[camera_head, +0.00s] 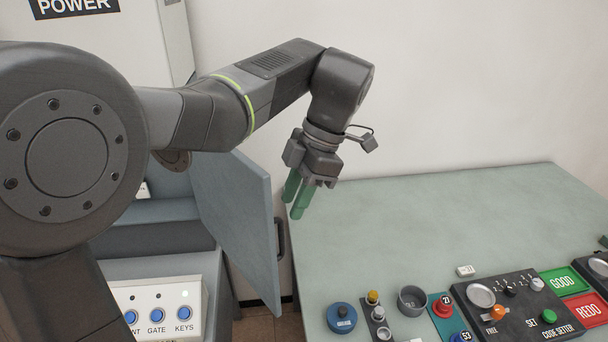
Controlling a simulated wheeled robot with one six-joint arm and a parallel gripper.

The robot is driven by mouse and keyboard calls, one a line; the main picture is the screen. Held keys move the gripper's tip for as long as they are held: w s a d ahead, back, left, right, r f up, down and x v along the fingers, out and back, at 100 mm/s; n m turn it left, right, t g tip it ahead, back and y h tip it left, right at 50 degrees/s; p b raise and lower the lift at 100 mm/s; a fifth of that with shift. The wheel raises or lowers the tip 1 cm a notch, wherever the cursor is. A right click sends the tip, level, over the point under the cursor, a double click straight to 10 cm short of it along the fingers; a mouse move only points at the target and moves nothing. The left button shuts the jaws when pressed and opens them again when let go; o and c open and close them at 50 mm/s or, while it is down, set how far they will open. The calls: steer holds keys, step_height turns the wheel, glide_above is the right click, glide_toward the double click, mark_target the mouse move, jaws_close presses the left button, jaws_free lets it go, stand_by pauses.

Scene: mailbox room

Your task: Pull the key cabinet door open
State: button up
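The key cabinet door (238,222) is a flat blue-grey panel. It stands swung well out from the blue-grey cabinet (152,240), at the left of the view. A dark bar handle (280,238) sits near the door's right edge. My gripper (295,205) has two green fingers pointing down, with a small gap between them. It appears open and empty, above and to the right of the handle, near the table's left edge. It does not appear to hold the handle. My arm hides part of the cabinet.
A grey-green table (420,220) fills the right; its back half is clear. Along its front are a blue round container (341,318), a grey cup (411,300) and a dark control panel (515,308). A white button box (157,312) stands below the cabinet.

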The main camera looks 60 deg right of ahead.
steer(key=v, duration=0.4)
steer(key=shift+s+d+r, duration=0.1)
steer(key=shift+r, duration=0.25)
stand_by(0.3)
steer(key=x, duration=1.4)
steer(key=shift+r, duration=0.1)
